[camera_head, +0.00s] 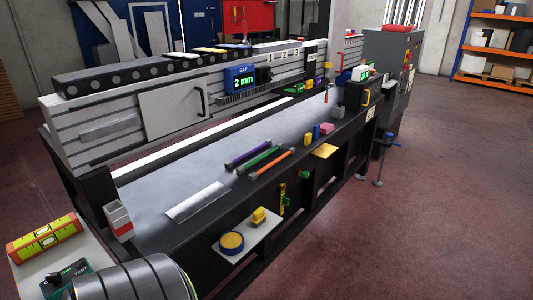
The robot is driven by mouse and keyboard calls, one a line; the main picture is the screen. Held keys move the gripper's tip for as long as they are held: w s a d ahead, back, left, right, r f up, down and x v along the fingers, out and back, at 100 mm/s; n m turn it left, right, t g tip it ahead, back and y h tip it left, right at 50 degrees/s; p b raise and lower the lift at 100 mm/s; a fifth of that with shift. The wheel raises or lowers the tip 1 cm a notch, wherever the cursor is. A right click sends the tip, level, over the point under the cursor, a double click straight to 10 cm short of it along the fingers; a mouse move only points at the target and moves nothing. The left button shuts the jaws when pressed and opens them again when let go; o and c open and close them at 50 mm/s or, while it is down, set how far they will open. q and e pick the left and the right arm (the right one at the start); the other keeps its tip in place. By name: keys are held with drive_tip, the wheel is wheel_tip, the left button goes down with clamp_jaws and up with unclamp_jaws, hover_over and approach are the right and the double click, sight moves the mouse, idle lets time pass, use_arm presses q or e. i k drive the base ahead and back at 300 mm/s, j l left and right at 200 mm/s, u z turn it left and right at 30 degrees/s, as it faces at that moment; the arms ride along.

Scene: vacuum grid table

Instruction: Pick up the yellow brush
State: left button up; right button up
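Several small yellow things are in view, and I cannot tell for sure which one is the brush. A yellow block-like piece (259,216) stands on a small white shelf at the table's front, beside a round yellow and blue item (231,242). Another small yellow piece (308,139) stands on the table's front edge, near a blue and a pink block. A flat yellow piece (324,151) sticks out from the front edge. Neither of my grippers shows in the head view.
The long grey table top (165,185) carries purple, green and orange bars and a metal ruler (196,201). A tall panelled fence with a gap display (240,77) runs along its back.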

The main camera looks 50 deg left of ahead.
sight(259, 218)
drive_tip(key=i+u, duration=0.3)
drive_tip(key=u, duration=0.15)
drive_tip(key=i+l+u, duration=0.1)
drive_tip(key=i+u, duration=0.15)
drive_tip(key=u, duration=0.2)
drive_tip(key=i+l+u, duration=0.15)
drive_tip(key=u, duration=0.35)
drive_tip(key=i+l+u, duration=0.3)
drive_tip(key=u, duration=0.15)
drive_tip(key=i+l+u, duration=0.15)
drive_tip(key=u, duration=0.3)
drive_tip(key=i+l+u, duration=0.15)
drive_tip(key=l+u, duration=0.15)
drive_tip(key=u, duration=0.15)
drive_tip(key=i+l+u, duration=0.1)
drive_tip(key=l+u, duration=0.2)
drive_tip(key=u, duration=0.2)
drive_tip(key=l+u, duration=0.3)
drive_tip(key=u, duration=0.15)
